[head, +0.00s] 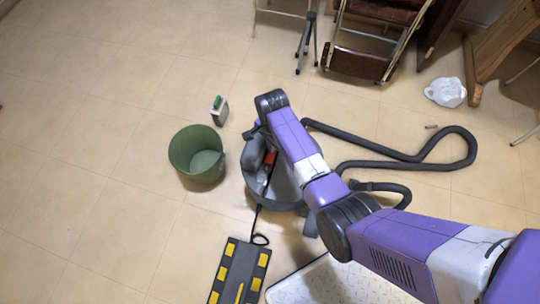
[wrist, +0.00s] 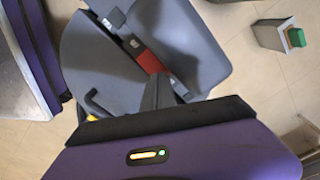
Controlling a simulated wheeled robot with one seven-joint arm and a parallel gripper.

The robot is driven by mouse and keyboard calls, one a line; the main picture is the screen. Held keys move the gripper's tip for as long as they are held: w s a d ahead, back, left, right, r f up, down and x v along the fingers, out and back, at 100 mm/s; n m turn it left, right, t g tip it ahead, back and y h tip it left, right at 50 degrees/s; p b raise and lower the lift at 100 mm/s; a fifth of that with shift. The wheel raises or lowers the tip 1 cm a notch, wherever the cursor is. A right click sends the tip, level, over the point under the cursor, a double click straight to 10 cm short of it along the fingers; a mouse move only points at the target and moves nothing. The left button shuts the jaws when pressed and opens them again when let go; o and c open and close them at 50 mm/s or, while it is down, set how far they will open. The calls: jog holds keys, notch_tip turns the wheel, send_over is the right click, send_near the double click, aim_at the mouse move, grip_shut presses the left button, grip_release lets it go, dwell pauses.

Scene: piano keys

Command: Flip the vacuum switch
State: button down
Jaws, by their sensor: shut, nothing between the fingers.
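The vacuum (head: 285,190) is a round dark grey canister on the floor at the middle of the head view, partly covered by my arm. Its grey top with a red part (wrist: 155,58) fills the upper middle of the wrist view. The switch itself cannot be clearly made out. My gripper (wrist: 158,90) is shut and empty, with its dark fingers over the vacuum's top beside the red part. I cannot tell whether they touch it. In the head view my arm hides much of the gripper.
A green bin (head: 196,155) stands left of the vacuum, with a small grey box with a green top (head: 219,110) behind it. The vacuum's black hose (head: 400,160) loops to the right. A black and yellow board (head: 240,270) lies in front. The left floor is clear.

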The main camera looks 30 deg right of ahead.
jog(key=shift+f+b, duration=0.75)
jog(key=shift+f, duration=0.3)
dwell(0.9)
jog(key=shift+r, duration=0.15)
notch_tip(320, 180, up, 7)
jog(key=p, duration=0.7)
dwell(0.6)
